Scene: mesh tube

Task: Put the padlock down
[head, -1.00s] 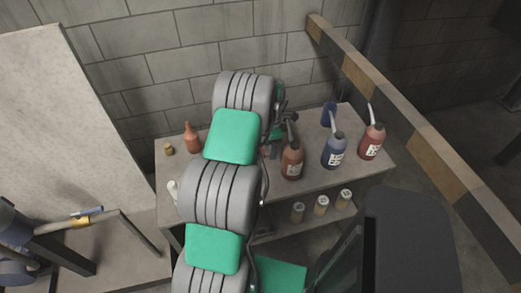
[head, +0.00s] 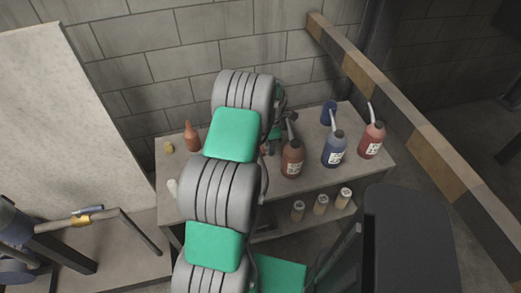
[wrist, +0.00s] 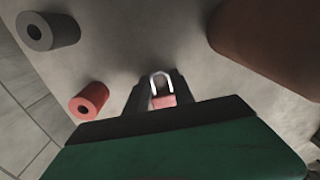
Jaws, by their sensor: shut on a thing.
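The padlock (wrist: 163,101) has a small red body and a pale metal shackle. In the wrist view it sits between the fingertips of my gripper (wrist: 158,92), which is shut on it. The grey worktop (wrist: 130,45) lies behind and around it; I cannot tell whether the padlock touches it. In the head view my arm covers most of the gripper, and the padlock cannot be made out clearly. The gripper end is over the worktop of the table (head: 230,221), left of the brown bottle.
A brown bottle (head: 292,158), a blue bottle (head: 334,150) and a red bottle (head: 371,141) stand to the right. An orange-brown bottle (head: 192,137) stands at the left. In the wrist view, a grey hollow cylinder (wrist: 60,31) and a red one (wrist: 92,98) lie left of the padlock.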

